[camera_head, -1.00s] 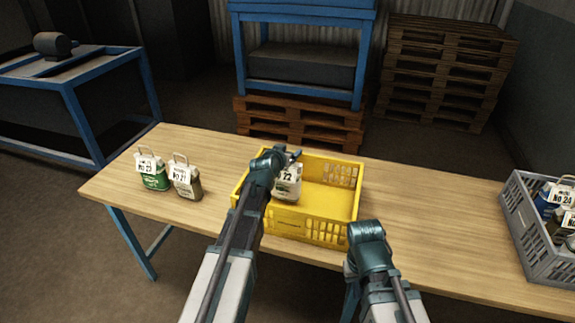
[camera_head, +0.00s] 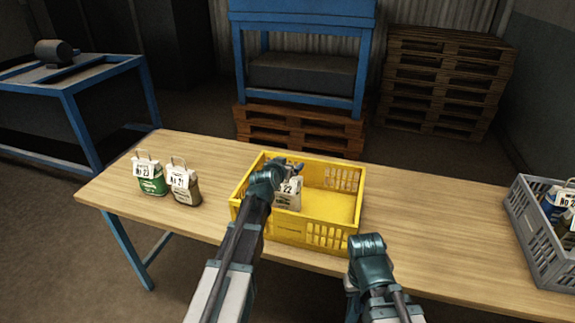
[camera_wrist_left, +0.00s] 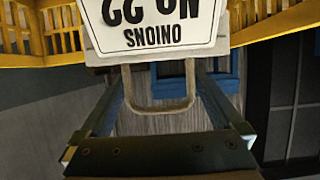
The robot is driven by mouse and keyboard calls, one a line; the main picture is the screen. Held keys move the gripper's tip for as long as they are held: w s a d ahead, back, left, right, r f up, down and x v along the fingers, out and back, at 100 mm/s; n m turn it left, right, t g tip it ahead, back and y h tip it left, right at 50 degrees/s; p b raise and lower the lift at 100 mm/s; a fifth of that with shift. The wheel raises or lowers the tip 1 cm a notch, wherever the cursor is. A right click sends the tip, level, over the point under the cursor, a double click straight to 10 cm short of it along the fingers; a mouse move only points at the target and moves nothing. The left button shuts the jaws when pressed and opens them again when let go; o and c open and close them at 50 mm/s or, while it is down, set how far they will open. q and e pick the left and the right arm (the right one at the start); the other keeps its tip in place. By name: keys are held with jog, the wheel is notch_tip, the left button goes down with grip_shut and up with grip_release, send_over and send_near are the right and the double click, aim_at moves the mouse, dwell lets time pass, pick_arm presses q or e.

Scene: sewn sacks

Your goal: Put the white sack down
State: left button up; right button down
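The white sack (camera_head: 289,197), labelled No 22, stands upright in the left part of the yellow crate (camera_head: 330,233). In the left wrist view its label (camera_wrist_left: 160,22) reads "Onions" upside down, and its loop handle (camera_wrist_left: 160,108) hangs between my fingers. My left gripper (camera_head: 291,168) is at the top of the sack. Its fingers (camera_wrist_left: 160,115) are spread, with a gap on each side of the handle. The sack's base is hidden by the crate wall and my arm. My right arm's wrist (camera_head: 370,258) is in front of the crate's right corner; its fingertips are hidden.
A green sack (camera_head: 150,180) and a brown sack (camera_head: 184,186) stand on the wooden table (camera_head: 440,215), left of the crate. A grey crate (camera_head: 545,240) with several sacks is at the right edge. The table between the crates is clear.

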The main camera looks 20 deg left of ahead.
pick_arm(q)
jog(key=shift+r, duration=0.1)
jog(key=shift+r, duration=0.15)
jog(key=p+v, duration=0.5)
jog(key=v, duration=0.7)
